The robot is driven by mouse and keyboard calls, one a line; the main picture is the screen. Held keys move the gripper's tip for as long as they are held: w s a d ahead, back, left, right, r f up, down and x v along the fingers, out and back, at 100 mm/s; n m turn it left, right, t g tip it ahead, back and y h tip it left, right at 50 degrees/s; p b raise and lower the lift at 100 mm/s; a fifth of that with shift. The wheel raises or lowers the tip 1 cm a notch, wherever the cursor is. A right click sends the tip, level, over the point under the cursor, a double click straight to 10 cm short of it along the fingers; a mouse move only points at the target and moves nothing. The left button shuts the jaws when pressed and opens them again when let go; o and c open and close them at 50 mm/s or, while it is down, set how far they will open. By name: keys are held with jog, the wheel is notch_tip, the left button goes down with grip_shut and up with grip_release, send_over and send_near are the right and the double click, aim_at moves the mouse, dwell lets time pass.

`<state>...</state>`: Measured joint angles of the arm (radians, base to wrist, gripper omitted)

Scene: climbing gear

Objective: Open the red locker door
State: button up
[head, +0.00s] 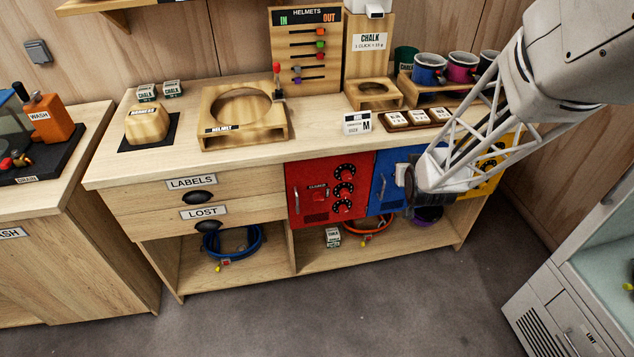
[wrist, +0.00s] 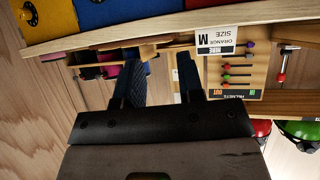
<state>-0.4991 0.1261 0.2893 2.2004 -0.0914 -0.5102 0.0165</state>
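The red locker door (head: 330,188) is on the front of the counter, right of the drawers. It looks shut. It has a small dark handle (head: 296,194) at its left edge and several black dials (head: 344,190). A strip of the red door also shows at the top of the wrist view (wrist: 203,4). My gripper (wrist: 161,66) is open, with two dark fingers apart and nothing seen between them. In the head view my arm reaches in from the upper right and ends in front of the blue door, right of the red one; the fingertips are mostly hidden there.
The blue locker door (head: 384,190) and yellow locker door (head: 489,178) are right of the red one. Drawers (head: 193,197) are to its left. An open shelf below holds a blue coil (head: 233,242) and an orange coil (head: 372,229). The floor in front is clear.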

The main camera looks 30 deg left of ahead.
jog(key=a+f+n+y, duration=0.1)
jog(key=a+f+y, duration=0.1)
jog(key=a+f, duration=0.5)
jog(key=n+y, duration=0.3)
jog(key=y, duration=0.4)
send_near(298, 211)
notch_tip(298, 211, up, 5)
jog(key=w+a, duration=0.2)
jog(key=shift+s+a+r, duration=0.1)
jog(key=shift+s+a, duration=0.05)
jog(key=shift+s, duration=0.05)
jog(key=shift+x, duration=3.85)
jog(key=shift+w, duration=0.1)
grip_shut()
